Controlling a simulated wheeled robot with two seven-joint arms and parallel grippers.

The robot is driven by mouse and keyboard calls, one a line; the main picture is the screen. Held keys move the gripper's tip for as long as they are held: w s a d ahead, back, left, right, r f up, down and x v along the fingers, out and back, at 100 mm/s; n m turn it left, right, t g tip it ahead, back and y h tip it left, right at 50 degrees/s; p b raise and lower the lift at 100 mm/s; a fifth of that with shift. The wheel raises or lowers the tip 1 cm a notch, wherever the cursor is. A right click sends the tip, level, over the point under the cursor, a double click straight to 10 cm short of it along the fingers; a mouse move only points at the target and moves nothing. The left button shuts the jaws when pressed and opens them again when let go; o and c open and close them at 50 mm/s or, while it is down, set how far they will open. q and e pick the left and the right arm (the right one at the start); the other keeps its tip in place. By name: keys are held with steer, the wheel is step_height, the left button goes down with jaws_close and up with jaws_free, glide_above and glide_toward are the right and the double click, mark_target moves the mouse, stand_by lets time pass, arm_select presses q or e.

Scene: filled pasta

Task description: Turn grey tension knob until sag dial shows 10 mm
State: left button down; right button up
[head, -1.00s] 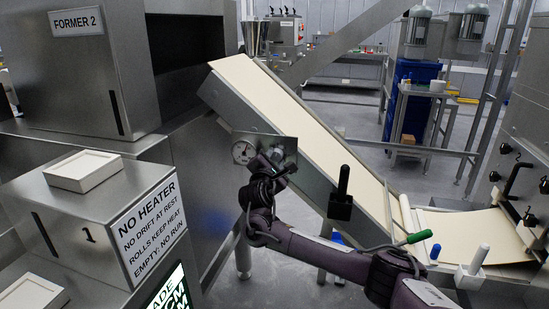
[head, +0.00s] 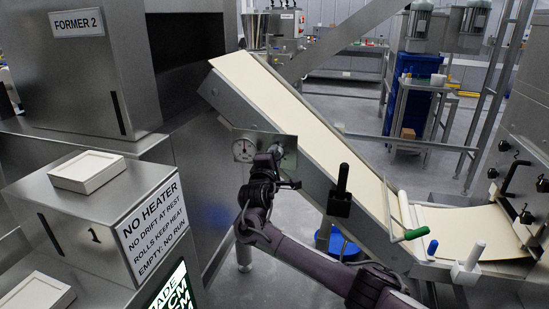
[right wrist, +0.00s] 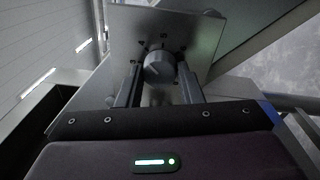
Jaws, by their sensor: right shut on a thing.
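The grey tension knob (right wrist: 159,68) sits on a metal plate (right wrist: 190,30) with small marks around it, in the right wrist view. My right gripper (right wrist: 160,85) is shut on the knob, one finger on each side. In the head view my right gripper (head: 278,155) is at the same plate beside the conveyor and hides most of the knob. My left gripper is not in view.
The sloping conveyor (head: 300,120) carries a pale dough sheet down to the right. A black handle (head: 342,180) and a green-tipped lever (head: 415,233) stand along its side. A metal box with a "NO HEATER" sign (head: 152,228) is at the left.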

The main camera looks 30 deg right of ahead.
stand_by(0.3)
steer(key=o, duration=1)
steer(key=v, duration=0.7)
steer(key=shift+s+a+f, duration=0.15)
steer(key=shift+s+a, duration=0.1)
steer(key=shift+s, duration=0.05)
